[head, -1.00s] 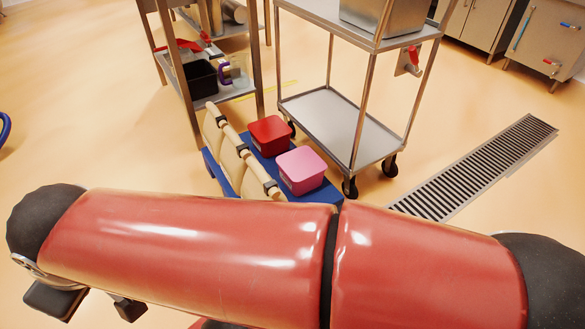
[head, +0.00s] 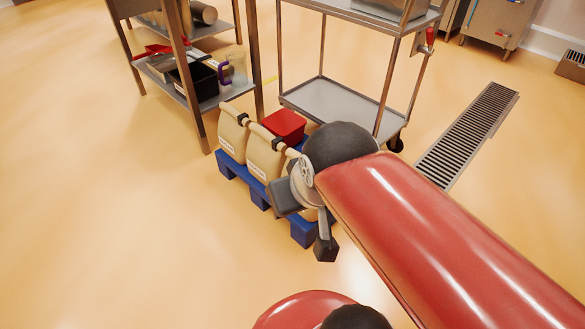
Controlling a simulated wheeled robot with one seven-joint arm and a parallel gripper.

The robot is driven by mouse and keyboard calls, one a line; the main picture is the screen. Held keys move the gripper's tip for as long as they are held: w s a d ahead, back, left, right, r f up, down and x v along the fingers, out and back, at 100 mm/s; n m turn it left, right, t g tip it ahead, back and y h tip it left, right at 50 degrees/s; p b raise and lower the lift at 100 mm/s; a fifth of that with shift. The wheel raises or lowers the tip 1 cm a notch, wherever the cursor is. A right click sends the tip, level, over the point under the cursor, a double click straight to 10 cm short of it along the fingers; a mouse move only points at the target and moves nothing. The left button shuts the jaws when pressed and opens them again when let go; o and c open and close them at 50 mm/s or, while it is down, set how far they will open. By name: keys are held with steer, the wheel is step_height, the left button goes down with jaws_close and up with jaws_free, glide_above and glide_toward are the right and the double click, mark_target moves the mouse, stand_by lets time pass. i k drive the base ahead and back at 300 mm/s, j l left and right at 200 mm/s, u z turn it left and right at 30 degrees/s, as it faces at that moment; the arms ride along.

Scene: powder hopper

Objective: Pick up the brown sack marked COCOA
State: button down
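Tan-brown sacks with rolled tops and black clips stand upright in a row on a low blue pallet (head: 228,168). The far-left sack (head: 232,132) and the middle sack (head: 264,160) each show a small white label. The print is too small to read, so I cannot tell which is marked COCOA. Another sack at the near end is mostly hidden behind my wrist. My gripper (head: 306,226) is in front of the pallet's near right end in the picture, seen from above. Whether its fingers are apart is unclear, and no sack is visibly held.
A red tub (head: 285,126) sits behind the sacks. A steel trolley (head: 335,98) stands behind, and a shelf rack (head: 208,98) with a black bin and a jug stands behind left. A floor drain (head: 465,135) lies right. Floor left of the pallet is clear.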

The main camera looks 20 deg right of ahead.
mark_target(266, 158)
steer(key=k+j+z, duration=0.1)
steer(key=j+z, duration=0.15)
steer(key=k+j+z, duration=0.25)
steer(key=j, duration=0.2)
steer(key=k+j+z, duration=0.1)
steer(key=j+z, duration=0.15)
steer(key=k+j, duration=0.15)
steer(key=j, duration=0.15)
steer(key=k+j, duration=0.15)
steer(key=j, duration=0.15)
